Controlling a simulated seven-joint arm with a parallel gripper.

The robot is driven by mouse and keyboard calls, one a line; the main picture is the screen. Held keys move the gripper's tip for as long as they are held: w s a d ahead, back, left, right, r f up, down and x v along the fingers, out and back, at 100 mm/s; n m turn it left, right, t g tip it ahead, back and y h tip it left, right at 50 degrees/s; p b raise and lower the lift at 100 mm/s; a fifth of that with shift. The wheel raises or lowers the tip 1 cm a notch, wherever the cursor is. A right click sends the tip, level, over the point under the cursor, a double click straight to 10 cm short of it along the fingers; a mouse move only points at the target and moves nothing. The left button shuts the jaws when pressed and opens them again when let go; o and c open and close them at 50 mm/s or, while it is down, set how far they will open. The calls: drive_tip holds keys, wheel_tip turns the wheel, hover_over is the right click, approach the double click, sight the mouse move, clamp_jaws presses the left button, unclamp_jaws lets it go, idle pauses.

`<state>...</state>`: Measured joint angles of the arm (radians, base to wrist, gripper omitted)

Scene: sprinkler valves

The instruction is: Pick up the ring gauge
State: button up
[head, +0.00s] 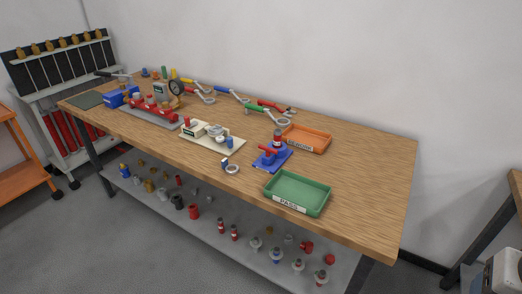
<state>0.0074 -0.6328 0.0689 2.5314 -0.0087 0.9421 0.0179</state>
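A small silver ring (232,169) lies on the wooden workbench (360,170) near its front edge. It looks like the ring gauge. A small blue and white piece (225,161) stands against its left side; I cannot tell whether it is part of the ring. The ring sits left of the green PASS tray and in front of the cream plate. My gripper is not in view, and nothing covers the ring.
A green tray marked PASS (270,195), an orange tray (324,145), a blue fixture with a red handle (284,160) and a cream plate with fittings (236,150) surround the ring. Wrenches (248,102) lie behind. The bench's right end is clear.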

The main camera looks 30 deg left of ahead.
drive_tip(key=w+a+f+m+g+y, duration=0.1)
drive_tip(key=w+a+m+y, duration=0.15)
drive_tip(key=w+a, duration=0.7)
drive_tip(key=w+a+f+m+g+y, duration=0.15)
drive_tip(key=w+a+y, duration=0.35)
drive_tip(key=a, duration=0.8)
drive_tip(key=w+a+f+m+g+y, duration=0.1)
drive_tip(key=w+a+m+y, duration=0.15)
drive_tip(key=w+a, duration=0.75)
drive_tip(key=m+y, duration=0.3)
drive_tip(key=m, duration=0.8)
approach(226, 161)
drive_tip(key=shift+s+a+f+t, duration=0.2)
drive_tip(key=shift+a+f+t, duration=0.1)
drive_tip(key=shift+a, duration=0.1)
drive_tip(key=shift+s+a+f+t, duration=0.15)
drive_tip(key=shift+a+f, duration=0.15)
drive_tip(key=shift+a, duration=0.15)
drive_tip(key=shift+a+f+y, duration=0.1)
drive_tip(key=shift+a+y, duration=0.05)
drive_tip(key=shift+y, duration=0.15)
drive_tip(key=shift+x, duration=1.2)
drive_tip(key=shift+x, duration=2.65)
